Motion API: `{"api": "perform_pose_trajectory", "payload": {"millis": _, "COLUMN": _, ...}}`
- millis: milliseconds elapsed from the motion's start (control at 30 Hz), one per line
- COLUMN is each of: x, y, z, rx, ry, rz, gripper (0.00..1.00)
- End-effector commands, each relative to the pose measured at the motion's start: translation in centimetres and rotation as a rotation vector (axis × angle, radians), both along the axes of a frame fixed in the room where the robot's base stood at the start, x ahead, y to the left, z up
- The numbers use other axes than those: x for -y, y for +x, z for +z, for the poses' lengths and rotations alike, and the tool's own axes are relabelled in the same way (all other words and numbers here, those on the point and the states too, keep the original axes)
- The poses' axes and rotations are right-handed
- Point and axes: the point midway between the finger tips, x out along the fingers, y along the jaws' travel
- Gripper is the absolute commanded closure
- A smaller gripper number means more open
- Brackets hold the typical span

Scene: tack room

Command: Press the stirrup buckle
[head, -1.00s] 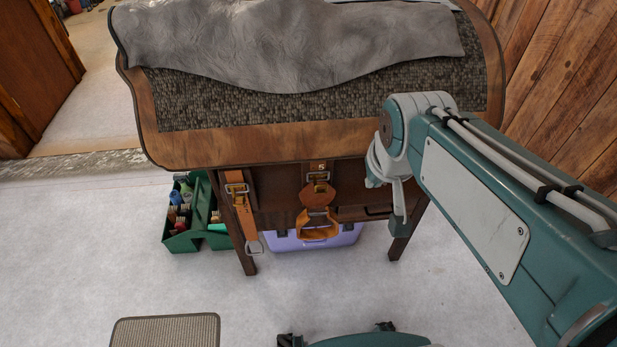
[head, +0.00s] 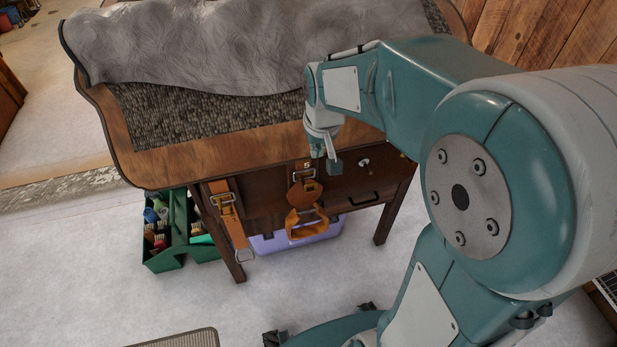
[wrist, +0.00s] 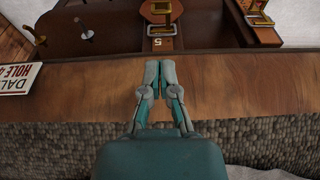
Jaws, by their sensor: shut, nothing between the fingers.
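A brass-coloured buckle (head: 304,174) sits on the middle orange strap at the table's front, with an orange leather stirrup (head: 306,225) hanging below it. In the wrist view this buckle (wrist: 160,11) is at the top middle, past the table edge, above a tag marked 5 (wrist: 157,43). A second buckle (head: 226,203) is on the left strap; it also shows at the wrist view's top right (wrist: 259,19). My gripper (wrist: 160,66) is shut and empty over the wooden table edge, apart from the buckle. In the head view my gripper (head: 328,156) is just right of the middle buckle.
A metal knob (head: 364,162) and drawer handle (head: 364,199) are to the right. A sign (wrist: 20,79) shows at the wrist view's left. Below stand a green caddy (head: 165,262) and a purple box (head: 325,236).

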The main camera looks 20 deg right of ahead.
Motion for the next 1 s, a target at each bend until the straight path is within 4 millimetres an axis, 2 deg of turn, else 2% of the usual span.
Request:
{"api": "perform_pose_trajectory", "payload": {"millis": 133, "x": -0.4, "y": 0.1, "z": -0.5, "rx": -0.003, "ry": -0.005, "rz": 0.002, "gripper": 1.0}}
{"api": "perform_pose_trajectory", "payload": {"millis": 233, "x": -0.5, "y": 0.3, "z": -1.6, "rx": -0.004, "ry": -0.006, "rz": 0.002, "gripper": 1.0}}
{"api": "perform_pose_trajectory", "payload": {"millis": 700, "x": -0.3, "y": 2.1, "z": -10.1, "rx": -0.006, "ry": -0.003, "rz": 0.001, "gripper": 1.0}}
{"api": "perform_pose_trajectory", "payload": {"millis": 833, "x": -0.4, "y": 2.6, "z": -12.1, "rx": -0.004, "ry": -0.004, "rz": 0.001, "gripper": 1.0}}
{"api": "perform_pose_trajectory", "payload": {"millis": 1000, "x": -0.4, "y": 3.0, "z": -13.4, "rx": -0.001, "ry": -0.005, "rz": 0.002, "gripper": 1.0}}
